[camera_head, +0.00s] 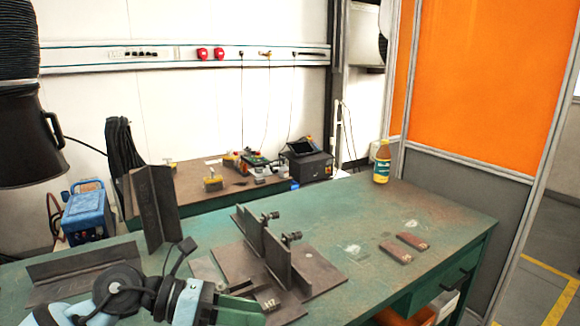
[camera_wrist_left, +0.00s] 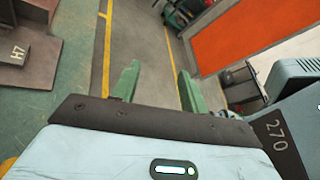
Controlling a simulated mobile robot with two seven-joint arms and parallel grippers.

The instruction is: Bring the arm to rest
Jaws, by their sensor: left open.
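My left arm comes in low at the left of the head view, over the near part of the green worktable (camera_head: 440,212). My left gripper (camera_head: 240,306) is near the bottom edge there, beside the steel fixture plate marked H7. In the left wrist view, the green fingers of the left gripper (camera_wrist_left: 158,88) stand apart with nothing between them. Behind them is the grey floor with yellow lines. My right gripper is in neither view.
A steel fixture (camera_head: 265,250) with upright plates and clamps stands close to the left gripper. Angle pieces (camera_head: 153,207) stand at left. Two brown blocks (camera_head: 403,246) and a yellow bottle (camera_head: 382,163) are on the table's right part. An orange screen (camera_head: 490,80) stands behind right.

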